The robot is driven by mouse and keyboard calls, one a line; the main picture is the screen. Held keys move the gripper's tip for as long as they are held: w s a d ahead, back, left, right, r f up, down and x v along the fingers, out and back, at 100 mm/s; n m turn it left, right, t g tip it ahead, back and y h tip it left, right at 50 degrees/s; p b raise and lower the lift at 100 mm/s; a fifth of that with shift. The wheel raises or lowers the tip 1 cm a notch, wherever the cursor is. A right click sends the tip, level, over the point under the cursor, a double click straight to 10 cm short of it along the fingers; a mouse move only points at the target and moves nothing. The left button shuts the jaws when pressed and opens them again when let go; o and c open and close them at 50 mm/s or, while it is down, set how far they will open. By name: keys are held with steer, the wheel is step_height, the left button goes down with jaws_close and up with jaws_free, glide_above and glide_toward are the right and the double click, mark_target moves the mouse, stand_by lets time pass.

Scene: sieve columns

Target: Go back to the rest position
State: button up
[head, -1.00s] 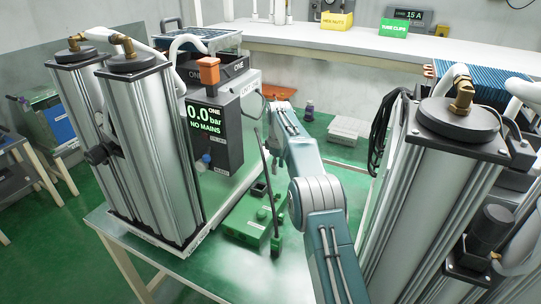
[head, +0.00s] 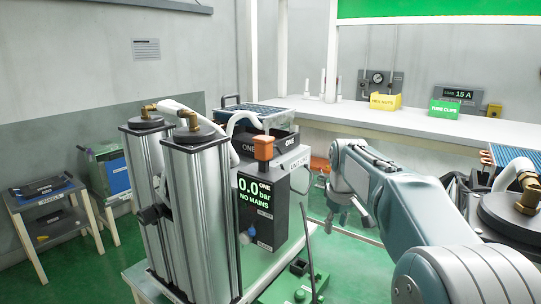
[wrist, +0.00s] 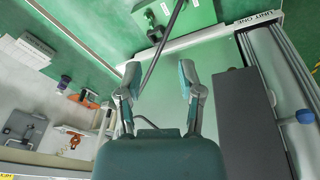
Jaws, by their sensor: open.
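My gripper (head: 349,213) is open, in the middle of the head view, at the end of my bent, raised arm. Its fingers point down in that view, to the right of the unit with the "NO MAINS" display (head: 262,207). In the wrist view the two fingertips (wrist: 158,78) stand apart with nothing between them. A dark rod (wrist: 162,42) shows behind the fingers; I cannot tell how far off it is.
Twin metal columns (head: 203,220) stand left of the display unit. A green box (head: 292,291) sits low in front. A second column unit (head: 513,215) is at the right edge. The white bench (head: 420,128) with yellow and green bins runs along the back.

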steer(key=s+r+m+t, duration=0.2)
steer(key=s+r+m, duration=0.1)
steer(key=s, duration=1.4)
steer(key=s+f+m, duration=0.1)
steer(key=s+f, duration=0.2)
steer(key=s, duration=0.4)
steer(key=s+f+m+t, duration=0.1)
steer(key=s+f, duration=0.3)
steer(key=s, duration=0.4)
steer(key=shift+a+m, duration=0.25)
steer(key=shift+m, duration=0.15)
steer(key=shift+s, duration=0.1)
